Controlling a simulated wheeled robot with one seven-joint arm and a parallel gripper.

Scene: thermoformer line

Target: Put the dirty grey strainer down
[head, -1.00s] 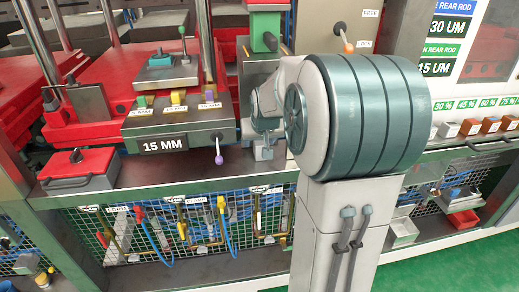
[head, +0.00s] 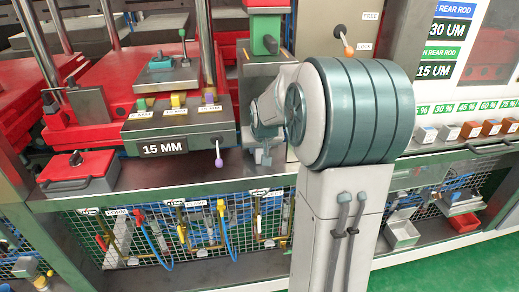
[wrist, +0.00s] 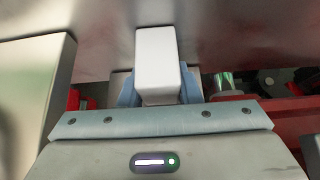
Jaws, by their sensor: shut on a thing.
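In the wrist view my gripper (wrist: 158,92) is shut on a pale grey, block-shaped thing (wrist: 156,55), with a blue finger on each side of it. I take this to be the strainer; only its smooth, plain face shows, and I see no dirt on it. In the head view my gripper (head: 265,155) is small and partly hidden by my arm. It is just above or at the front part of the machine's metal ledge (head: 180,170). I cannot tell whether the held thing touches anything there.
A red-lidded grey box (head: 78,172) stands on the ledge at left. Small coloured boxes (head: 470,130) line the right shelf. Mesh (head: 180,235) fronts the pipes below.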

